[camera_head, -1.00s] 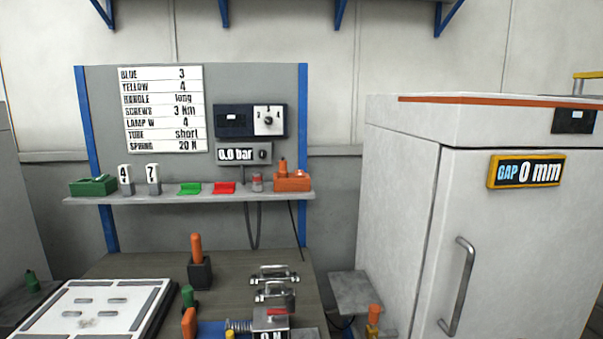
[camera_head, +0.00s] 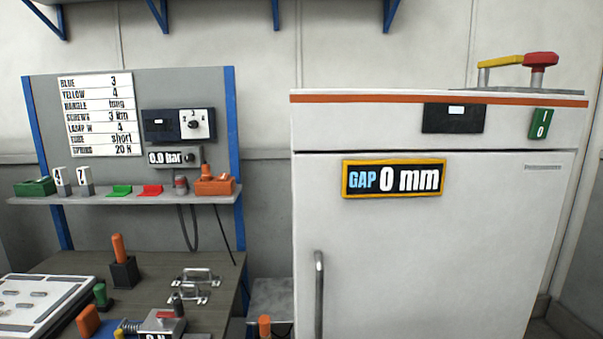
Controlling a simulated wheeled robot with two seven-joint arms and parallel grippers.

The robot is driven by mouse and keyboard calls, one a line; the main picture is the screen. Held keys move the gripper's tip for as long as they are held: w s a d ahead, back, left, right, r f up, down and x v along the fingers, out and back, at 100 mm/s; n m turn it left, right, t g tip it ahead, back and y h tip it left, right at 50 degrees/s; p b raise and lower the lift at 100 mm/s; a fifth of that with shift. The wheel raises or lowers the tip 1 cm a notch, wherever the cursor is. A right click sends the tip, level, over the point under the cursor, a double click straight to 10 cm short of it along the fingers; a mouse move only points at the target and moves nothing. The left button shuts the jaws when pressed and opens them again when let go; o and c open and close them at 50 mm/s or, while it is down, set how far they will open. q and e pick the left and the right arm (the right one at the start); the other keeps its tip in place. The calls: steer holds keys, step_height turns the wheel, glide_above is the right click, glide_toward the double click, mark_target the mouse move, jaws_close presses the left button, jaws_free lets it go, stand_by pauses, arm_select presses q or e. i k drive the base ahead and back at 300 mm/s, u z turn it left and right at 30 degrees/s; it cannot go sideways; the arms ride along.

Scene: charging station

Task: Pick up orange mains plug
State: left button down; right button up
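Several orange items show, and I cannot tell for sure which is the mains plug. An orange block with a raised part (camera_head: 215,186) sits at the right end of the wall shelf, with a dark cable hanging below the shelf there. The top of an orange piece (camera_head: 265,327) shows at the bottom edge by a low grey stand; its lower part is cut off. An orange handle (camera_head: 118,247) stands upright in a black holder on the bench. An orange block (camera_head: 88,320) is at the bench's front. Neither of my grippers is in view.
A large white cabinet (camera_head: 400,240) marked GAP 0 mm fills the right, with a red knob (camera_head: 541,58) on top. The shelf (camera_head: 110,200) also holds green and red pieces. The bench carries a white plate (camera_head: 40,300) and metal clamps (camera_head: 195,280).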

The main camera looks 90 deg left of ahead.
mark_target(206, 176)
steer(key=u, duration=4.25)
